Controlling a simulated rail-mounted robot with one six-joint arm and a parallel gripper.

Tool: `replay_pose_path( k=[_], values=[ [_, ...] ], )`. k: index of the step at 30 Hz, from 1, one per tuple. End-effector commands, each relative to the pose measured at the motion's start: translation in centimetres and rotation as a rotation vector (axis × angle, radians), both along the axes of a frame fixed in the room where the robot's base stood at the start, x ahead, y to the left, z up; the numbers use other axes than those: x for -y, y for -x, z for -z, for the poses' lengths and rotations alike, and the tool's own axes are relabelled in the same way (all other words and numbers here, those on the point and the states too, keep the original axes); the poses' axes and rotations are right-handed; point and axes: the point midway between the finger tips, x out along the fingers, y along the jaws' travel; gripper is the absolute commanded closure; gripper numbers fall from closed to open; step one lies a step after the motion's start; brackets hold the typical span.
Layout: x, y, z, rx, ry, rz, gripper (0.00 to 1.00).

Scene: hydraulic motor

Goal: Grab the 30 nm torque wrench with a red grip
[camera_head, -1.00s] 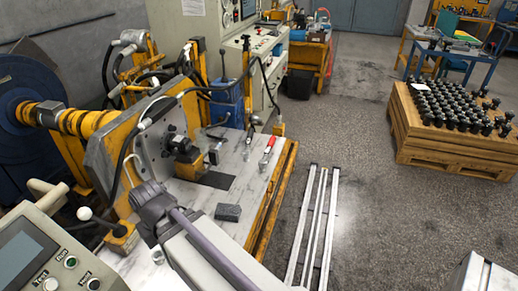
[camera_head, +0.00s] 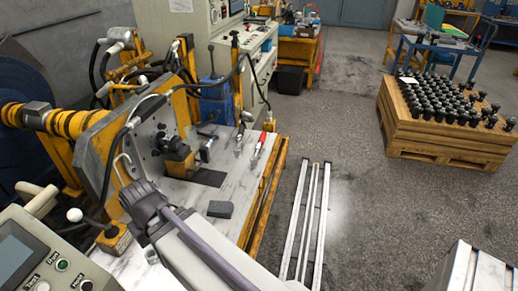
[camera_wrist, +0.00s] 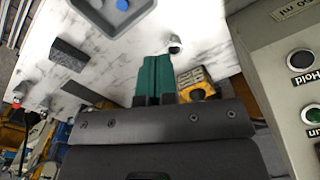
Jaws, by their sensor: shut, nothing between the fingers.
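The torque wrench with the red grip (camera_head: 259,148) stands on the right part of the white marble-look bench top (camera_head: 192,198) in the head view, close to the bench's right edge. A second, dark-handled tool (camera_head: 239,143) stands just left of it. My gripper (camera_wrist: 155,63) shows in the wrist view as two green fingers pressed together, empty, above the bench top. In the head view my arm comes in from the bottom, and the fingers cannot be made out. The gripper is apart from the red-grip wrench, on the nearer side of the bench.
A dark grey block (camera_head: 220,209) lies on the bench between my arm and the wrenches. The motor fixture plate (camera_head: 150,150) rises on the left. A control panel (camera_head: 38,256) is at lower left. A pallet crate (camera_head: 437,145) holds dark parts at right.

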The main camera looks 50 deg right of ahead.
Motion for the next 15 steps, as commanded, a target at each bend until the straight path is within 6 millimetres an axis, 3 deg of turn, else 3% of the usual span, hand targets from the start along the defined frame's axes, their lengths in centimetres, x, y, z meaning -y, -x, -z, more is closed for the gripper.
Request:
replay_pose_path(
  k=[4,15],
  values=[
    [0.0,0.0,0.0,0.0,0.0,0.0,1.0],
    [0.0,0.0,0.0,0.0,0.0,0.0,0.65]
  ],
)
